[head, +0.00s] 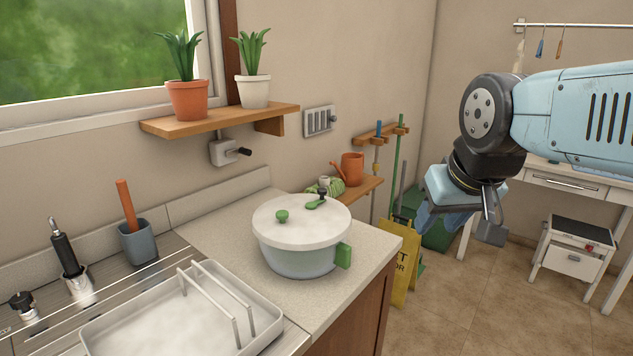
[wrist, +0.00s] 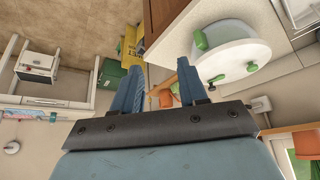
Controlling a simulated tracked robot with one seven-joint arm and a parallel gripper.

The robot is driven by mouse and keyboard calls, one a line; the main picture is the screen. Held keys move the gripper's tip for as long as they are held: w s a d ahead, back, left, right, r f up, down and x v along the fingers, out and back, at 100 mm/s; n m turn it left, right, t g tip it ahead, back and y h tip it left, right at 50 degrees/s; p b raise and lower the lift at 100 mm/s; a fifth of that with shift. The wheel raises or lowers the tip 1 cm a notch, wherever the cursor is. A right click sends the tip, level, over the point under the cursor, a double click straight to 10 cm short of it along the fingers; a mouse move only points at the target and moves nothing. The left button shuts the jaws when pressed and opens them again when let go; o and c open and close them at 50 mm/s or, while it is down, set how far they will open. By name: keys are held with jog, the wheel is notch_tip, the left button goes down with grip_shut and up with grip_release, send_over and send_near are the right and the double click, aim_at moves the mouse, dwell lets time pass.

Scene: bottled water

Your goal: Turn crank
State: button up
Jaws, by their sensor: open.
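A lidded pot (head: 299,262) stands on the counter corner, with a green side handle (head: 343,256). Its white lid carries a green knob (head: 282,216) and a small green crank arm with a dark grip (head: 319,199). My gripper (head: 437,207) is to the right of the counter, pointing down, apart from both. In the wrist view my gripper (wrist: 160,78) is open and empty; the pot (wrist: 232,62) is right of its fingers.
A plant shelf (head: 220,121) and a grey wall panel (head: 319,121) are above the counter. A white tray (head: 165,330) with two upright bars is at the front left. A yellow floor sign (head: 402,285) stands beyond the counter's right edge. The floor there is mostly clear.

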jog(key=shift+o, duration=1.1)
jog(key=shift+w+r, duration=0.25)
notch_tip(320, 180, up, 5)
jog(key=n+g, duration=0.6)
jog(key=n, duration=2)
send_over(322, 189)
notch_tip(322, 189, down, 14)
jog(key=shift+r, duration=0.1)
jog(key=shift+c, duration=0.2)
